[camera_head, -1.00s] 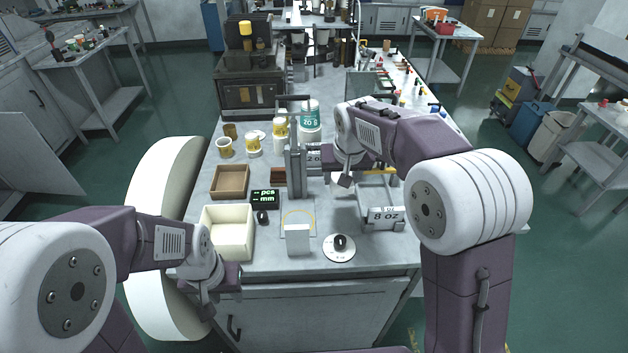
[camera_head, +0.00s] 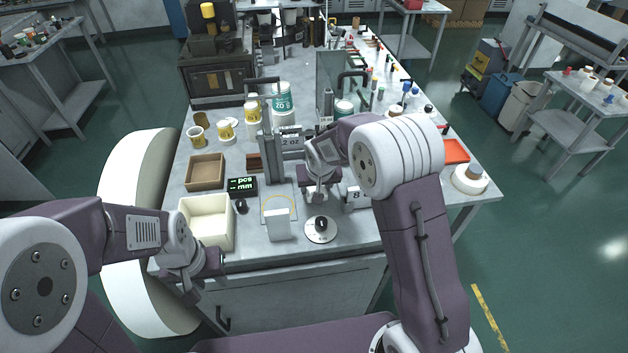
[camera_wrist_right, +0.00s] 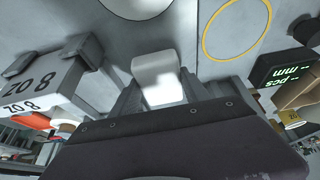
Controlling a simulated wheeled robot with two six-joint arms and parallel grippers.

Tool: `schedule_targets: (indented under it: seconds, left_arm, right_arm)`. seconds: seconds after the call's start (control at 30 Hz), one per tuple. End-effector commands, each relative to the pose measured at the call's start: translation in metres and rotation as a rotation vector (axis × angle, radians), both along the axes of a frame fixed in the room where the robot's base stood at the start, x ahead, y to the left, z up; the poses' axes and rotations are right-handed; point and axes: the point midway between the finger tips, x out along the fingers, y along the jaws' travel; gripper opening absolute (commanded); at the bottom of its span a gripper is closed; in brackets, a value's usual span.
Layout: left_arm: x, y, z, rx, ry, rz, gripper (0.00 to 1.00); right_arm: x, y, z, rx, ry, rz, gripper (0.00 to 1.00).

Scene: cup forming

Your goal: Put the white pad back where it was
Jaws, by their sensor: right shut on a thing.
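The white pad (camera_wrist_right: 157,76) shows between the fingers of my right gripper (camera_wrist_right: 160,98) in the right wrist view; its lower part is hidden in the jaws. In the head view my right gripper (camera_head: 317,193) is over the bench, behind the round white disc (camera_head: 321,236) with a black knob and left of the 8 oz stand (camera_head: 358,198). A yellow ring outline (camera_wrist_right: 206,40) lies on the bench to the upper right of the pad in the wrist view. My left gripper (camera_head: 204,276) is low at the bench's front left, its fingers unclear.
A white upright block (camera_head: 279,227) stands left of the disc. A cream open box (camera_head: 229,238), brown tray (camera_head: 219,174) and "pcs mm" display (camera_head: 242,186) lie further left. A tall grey upright fixture (camera_head: 267,160) stands behind the ring outline.

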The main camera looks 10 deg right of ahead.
Motion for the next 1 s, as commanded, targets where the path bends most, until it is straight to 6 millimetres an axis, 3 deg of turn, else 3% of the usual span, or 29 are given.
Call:
schedule_targets:
  seconds: [0.2,0.3,0.67,0.7,0.73,1.0]
  left_arm:
    - [0.000,0.000,0.019,0.000,0.000,0.000,0.36]
    - [0.000,0.000,0.019,0.000,0.000,0.000,0.36]
    - [0.000,0.000,0.013,0.000,0.000,0.000,0.36]
    - [0.000,0.000,0.014,0.000,0.000,0.000,0.36]
    - [0.000,0.000,0.015,0.000,0.000,0.000,0.36]
    - [0.000,0.000,0.015,0.000,0.000,0.000,0.36]
  right_arm:
    - [0.034,-0.001,0.000,-0.001,0.002,0.000,0.16]
    - [0.032,0.000,-0.011,0.000,0.002,-0.001,0.16]
    - [0.032,0.000,-0.018,0.000,0.000,0.000,0.16]
    - [0.032,0.000,-0.016,0.000,0.000,0.000,0.65]
    - [0.032,0.000,-0.016,0.000,0.000,0.000,0.73]
    - [0.032,0.000,-0.016,0.000,0.001,0.000,0.75]
